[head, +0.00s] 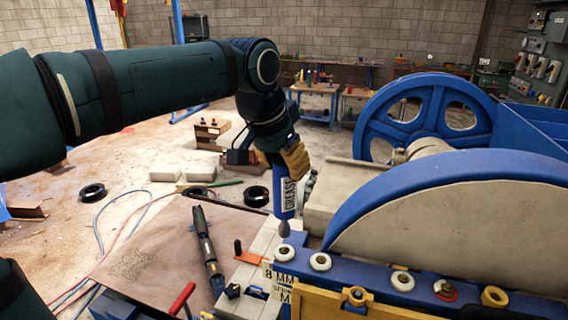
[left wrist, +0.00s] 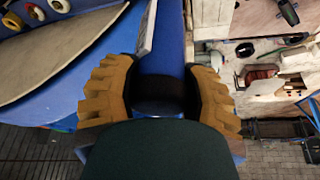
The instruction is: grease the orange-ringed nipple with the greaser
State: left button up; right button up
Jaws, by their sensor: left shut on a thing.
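The greaser (head: 285,198) is a blue cylinder marked GREASE, upright with its dark nozzle down. My left gripper (head: 288,163) is shut on its upper part; the tan fingers flank the blue barrel (left wrist: 165,55) in the left wrist view. The nozzle hangs just above the leftmost white-ringed nipple (head: 284,252), apparently not touching. More white-ringed nipples (head: 320,262) sit along the blue rail. I cannot tell which is the orange one. My right gripper is not in view.
The crusher's large blue-rimmed wheel (head: 420,205) rises close behind the rail. A brown board (head: 150,255) with a dark tool (head: 208,250) lies left of the rail. Hoses and black spools (head: 92,192) lie on the floor.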

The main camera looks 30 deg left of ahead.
pick_arm(q)
jog(key=shift+r+p, duration=1)
jog(key=shift+r, duration=0.4)
jog(key=shift+d, duration=0.1)
